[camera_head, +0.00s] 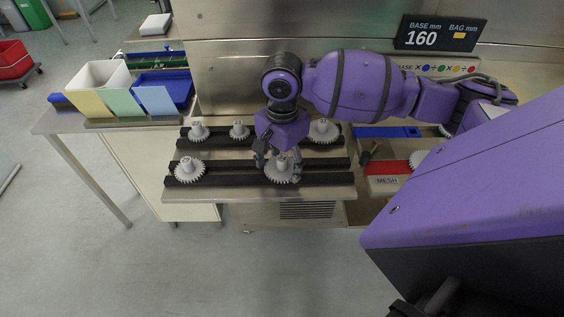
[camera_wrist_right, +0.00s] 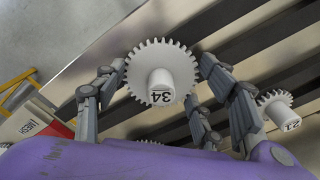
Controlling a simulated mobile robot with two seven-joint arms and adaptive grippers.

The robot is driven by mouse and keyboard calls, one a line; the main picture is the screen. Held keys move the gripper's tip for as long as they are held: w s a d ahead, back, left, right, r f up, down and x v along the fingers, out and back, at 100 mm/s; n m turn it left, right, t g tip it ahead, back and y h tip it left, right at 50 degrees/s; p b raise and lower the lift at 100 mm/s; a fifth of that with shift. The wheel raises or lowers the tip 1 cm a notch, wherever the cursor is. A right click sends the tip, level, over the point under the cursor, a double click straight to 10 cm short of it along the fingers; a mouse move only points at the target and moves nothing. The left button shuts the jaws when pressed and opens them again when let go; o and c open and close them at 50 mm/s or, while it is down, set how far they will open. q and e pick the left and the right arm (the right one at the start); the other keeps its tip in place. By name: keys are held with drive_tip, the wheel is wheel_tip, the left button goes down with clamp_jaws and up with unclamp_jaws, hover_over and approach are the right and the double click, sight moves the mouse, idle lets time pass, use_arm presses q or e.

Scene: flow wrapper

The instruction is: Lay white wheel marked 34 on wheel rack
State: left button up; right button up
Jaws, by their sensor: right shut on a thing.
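The white toothed wheel marked 34 (camera_wrist_right: 160,75) is between the fingers of my right gripper (camera_wrist_right: 163,82), its hub and number facing the wrist camera. In the head view the wheel (camera_head: 281,174) is at the front rails of the wheel rack (camera_head: 225,174), right of the front-left wheel. My right gripper (camera_head: 279,158) is over it from above, shut on it. I cannot tell whether the wheel touches the rails. The black rack rails (camera_wrist_right: 222,22) also show in the wrist view. My left gripper is not in view.
Other white wheels stand on the rack: front left (camera_head: 188,171), marked 21 in the wrist view (camera_wrist_right: 273,108), back left (camera_head: 198,132), back middle (camera_head: 239,130) and back right (camera_head: 323,131). A red MESH station (camera_head: 387,168) lies right of the rack. Bins (camera_head: 98,76) stand far left.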

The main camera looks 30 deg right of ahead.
sight(282, 160)
drive_tip(key=shift+s+f, duration=0.15)
drive_tip(key=shift+f, duration=0.1)
drive_tip(key=o, duration=1.3)
drive_tip(key=shift+c, duration=0.2)
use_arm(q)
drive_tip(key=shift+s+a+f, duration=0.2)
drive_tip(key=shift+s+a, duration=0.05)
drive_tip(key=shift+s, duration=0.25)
use_arm(e)
drive_tip(key=shift+r, duration=0.1)
drive_tip(key=shift+r, duration=0.15)
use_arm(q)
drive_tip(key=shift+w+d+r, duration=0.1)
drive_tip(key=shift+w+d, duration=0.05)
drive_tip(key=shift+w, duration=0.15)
use_arm(e)
wheel_tip(282, 160, up, 12)
